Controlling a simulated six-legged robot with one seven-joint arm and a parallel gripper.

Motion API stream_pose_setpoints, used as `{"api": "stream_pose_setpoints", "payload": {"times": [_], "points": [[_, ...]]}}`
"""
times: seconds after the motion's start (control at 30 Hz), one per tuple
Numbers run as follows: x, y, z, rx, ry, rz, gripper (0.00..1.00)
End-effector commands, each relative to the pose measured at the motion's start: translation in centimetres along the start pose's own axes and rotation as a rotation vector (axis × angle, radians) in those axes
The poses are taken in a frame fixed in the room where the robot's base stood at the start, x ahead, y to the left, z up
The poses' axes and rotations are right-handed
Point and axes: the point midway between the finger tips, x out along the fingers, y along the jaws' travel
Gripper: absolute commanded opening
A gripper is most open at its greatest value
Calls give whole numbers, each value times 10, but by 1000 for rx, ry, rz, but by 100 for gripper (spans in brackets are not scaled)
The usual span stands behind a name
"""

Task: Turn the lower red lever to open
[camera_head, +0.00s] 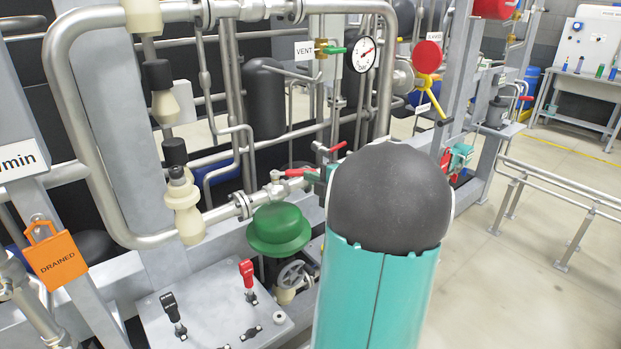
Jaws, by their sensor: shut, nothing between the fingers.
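A red lever (295,172) lies nearly level on the pipework left of my arm, above a green dome-shaped part (279,227). A second red lever (337,147) sits a little higher and to the right. My gripper (312,175) shows only as a small dark and teal part at the left edge of my large teal arm link, close to the right end of the lower lever. It is shut and empty. Most of it is hidden behind my arm, and I cannot tell whether it touches the lever.
A grey panel (212,310) at lower left carries a red-handled (247,271) and a black-handled (170,303) switch. A pressure gauge (364,55) and a green valve handle (334,50) are above. An orange tag (54,259) hangs at left. Floor at right is open beyond a low rail (560,178).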

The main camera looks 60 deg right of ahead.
Motion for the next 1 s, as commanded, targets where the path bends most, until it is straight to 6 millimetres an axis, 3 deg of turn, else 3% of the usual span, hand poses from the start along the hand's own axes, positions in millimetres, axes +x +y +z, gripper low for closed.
{"api": "stream_pose_setpoints", "payload": {"times": [0.6, 1.0], "points": [[33, 9, 33, 0, -5, -1, 0], [49, 13, 41, 1, -3, 0, 0]]}}
